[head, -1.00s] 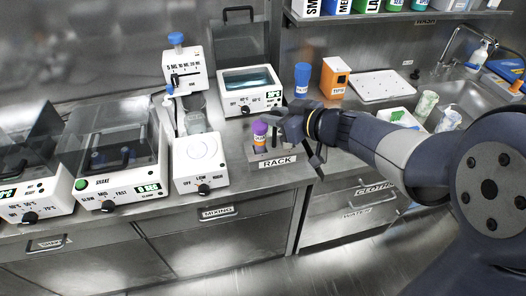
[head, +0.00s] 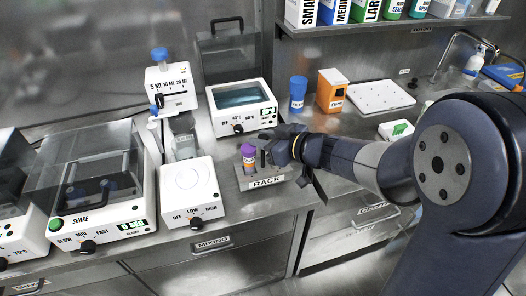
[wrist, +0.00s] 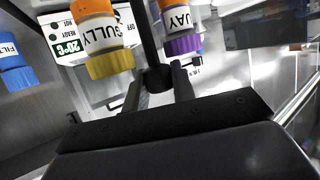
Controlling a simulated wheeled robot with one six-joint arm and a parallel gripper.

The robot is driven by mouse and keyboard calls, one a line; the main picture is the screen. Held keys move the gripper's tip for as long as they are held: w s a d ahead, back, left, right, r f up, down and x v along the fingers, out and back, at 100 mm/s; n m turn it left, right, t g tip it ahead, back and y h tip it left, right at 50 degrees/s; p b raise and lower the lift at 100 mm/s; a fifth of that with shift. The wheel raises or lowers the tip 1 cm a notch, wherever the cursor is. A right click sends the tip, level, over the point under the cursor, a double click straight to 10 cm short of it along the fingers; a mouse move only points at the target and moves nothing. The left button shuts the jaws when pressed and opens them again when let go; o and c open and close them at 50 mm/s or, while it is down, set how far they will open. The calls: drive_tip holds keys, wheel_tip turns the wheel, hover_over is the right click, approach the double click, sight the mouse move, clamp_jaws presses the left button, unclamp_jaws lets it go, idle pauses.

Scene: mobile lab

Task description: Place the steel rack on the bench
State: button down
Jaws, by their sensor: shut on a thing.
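The steel rack (head: 266,183), labelled RACK, is near the front edge of the bench (head: 232,215). An orange tube with a purple cap (head: 248,154) stands in it. My gripper (head: 268,152) is at the rack's upper part. In the wrist view my gripper (wrist: 158,88) is shut on the rack's dark upright post (wrist: 150,35). A tube with a yellow cap (wrist: 108,64) and one with a purple cap (wrist: 181,44) flank the post. I cannot tell whether the rack's underside touches the bench.
A stirrer (head: 190,190) stands left of the rack and a water bath (head: 240,105) behind it. A blue-capped bottle (head: 298,95), an orange tips box (head: 331,90) and a white drying board (head: 380,97) stand farther back right. A shelf hangs above.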

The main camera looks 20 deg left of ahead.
sight(263, 167)
drive_tip(key=shift+f+b, duration=0.35)
drive_tip(key=shift+f, duration=1.15)
drive_tip(key=shift+f, duration=0.15)
drive_tip(key=c, duration=1.2)
unclamp_jaws()
drive_tip(key=shift+d+r, duration=0.25)
drive_tip(key=p+v, duration=0.2)
drive_tip(key=v, duration=0.9)
drive_tip(key=shift+s+d, duration=0.15)
drive_tip(key=shift+d, duration=0.1)
